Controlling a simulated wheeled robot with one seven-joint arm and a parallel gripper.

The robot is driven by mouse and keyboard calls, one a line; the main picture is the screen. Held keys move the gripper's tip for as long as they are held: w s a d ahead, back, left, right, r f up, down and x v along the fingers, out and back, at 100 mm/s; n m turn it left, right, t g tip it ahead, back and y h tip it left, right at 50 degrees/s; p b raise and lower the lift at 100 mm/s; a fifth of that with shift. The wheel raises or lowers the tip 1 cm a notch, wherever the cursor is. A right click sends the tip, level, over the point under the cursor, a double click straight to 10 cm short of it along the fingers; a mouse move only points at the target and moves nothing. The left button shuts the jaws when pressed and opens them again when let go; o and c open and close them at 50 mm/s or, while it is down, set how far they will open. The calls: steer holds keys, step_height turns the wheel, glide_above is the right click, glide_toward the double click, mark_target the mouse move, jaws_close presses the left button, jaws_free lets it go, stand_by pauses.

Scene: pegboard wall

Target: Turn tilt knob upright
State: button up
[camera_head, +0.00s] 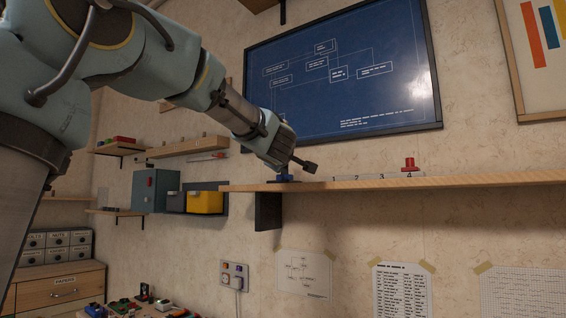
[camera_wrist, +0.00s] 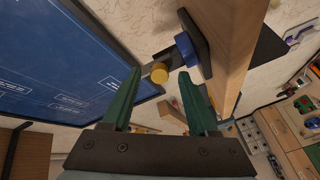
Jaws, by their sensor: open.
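The tilt knob has a blue base (camera_wrist: 186,48) on a dark plate fixed to the wooden shelf (camera_wrist: 228,35) in the wrist view. A short grey stem runs from the base to a round yellow end (camera_wrist: 160,73). The stem leans rather than standing straight off the shelf. My gripper (camera_wrist: 159,80) is open, its green fingers on either side of the yellow end in the picture. I see no contact and cannot tell the depth gap. In the head view my gripper (camera_head: 292,158) is just above the shelf's left end, partly hiding the blue base (camera_head: 285,178).
A red knob (camera_head: 409,163) stands on a strip numbered 1 to 4, to the right on the shelf (camera_head: 470,178). A blue framed board (camera_head: 345,70) hangs behind. A yellow bin (camera_head: 205,202) and wall boxes sit lower left. Space above the shelf's right part is open.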

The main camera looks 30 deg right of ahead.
steer(key=b+v, duration=0.1)
steer(key=v, duration=0.9)
steer(key=shift+s+a, duration=0.1)
steer(key=w+a+f+m+g+y, duration=0.1)
steer(key=w+a+f+m+g, duration=0.1)
steer(key=a+f, duration=0.6)
steer(key=w+a+f+m+g+y+p, duration=0.1)
steer(key=w+a+f+m+g+y, duration=0.15)
steer(key=f, duration=0.95)
steer(key=w+a+f+m+g+y, duration=0.1)
steer(key=w+a+f+g, duration=0.1)
steer(key=a+f, duration=0.6)
steer(key=s+a+f+g+y, duration=0.2)
steer(key=s+a+f+g, duration=0.1)
steer(key=s+a+f, duration=0.4)
steer(key=s+a+f+g+y+p, duration=0.1)
steer(key=s+a+f+g+y, duration=0.1)
steer(key=s+a+f+g, duration=0.2)
steer(key=s+a+f+m, duration=0.1)
steer(key=s+a+f, duration=0.2)
steer(key=a+f, duration=0.5)
steer(key=shift+s, duration=0.4)
steer(key=shift+y, duration=0.25)
